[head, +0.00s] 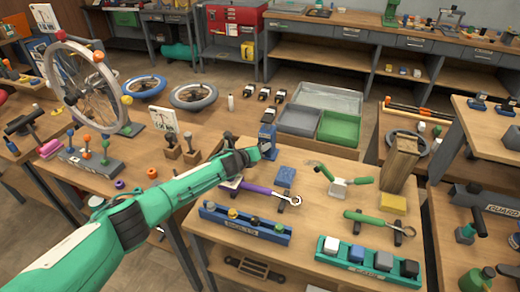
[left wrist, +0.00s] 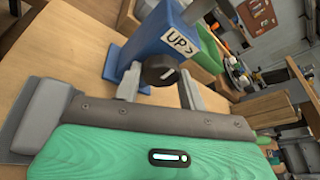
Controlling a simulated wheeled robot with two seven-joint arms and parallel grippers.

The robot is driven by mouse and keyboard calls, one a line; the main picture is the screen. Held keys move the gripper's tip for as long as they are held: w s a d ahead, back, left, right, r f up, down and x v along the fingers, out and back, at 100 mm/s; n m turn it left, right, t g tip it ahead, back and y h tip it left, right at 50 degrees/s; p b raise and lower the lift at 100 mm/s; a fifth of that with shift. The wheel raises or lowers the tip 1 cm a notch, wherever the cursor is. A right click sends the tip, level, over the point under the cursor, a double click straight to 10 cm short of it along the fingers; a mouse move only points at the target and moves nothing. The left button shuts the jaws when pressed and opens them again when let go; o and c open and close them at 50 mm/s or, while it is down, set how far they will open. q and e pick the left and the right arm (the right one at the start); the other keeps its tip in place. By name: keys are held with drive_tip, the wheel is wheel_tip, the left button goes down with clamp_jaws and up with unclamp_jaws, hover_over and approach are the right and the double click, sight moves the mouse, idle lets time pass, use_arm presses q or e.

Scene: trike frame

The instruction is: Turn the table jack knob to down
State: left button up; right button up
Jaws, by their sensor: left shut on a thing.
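The blue table jack (head: 267,134) stands on the middle wooden table in the head view. In the left wrist view the blue jack (left wrist: 150,35) has a white label reading "UP>". Its round dark knob (left wrist: 160,70) carries a pale line mark that slants. My left gripper (head: 262,152) reaches the near face of the jack. In the left wrist view the fingers of my left gripper (left wrist: 160,88) are on both sides of the knob, shut on it. Part of the knob is hidden by the fingers. My right gripper is not in view.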

use_arm(q)
drive_tip(key=o, duration=1)
drive_tip(key=v, duration=1.3)
drive_tip(key=shift+s+a+r, duration=0.1)
drive_tip(key=shift+s+a, duration=0.05)
drive_tip(key=shift+s, duration=0.25)
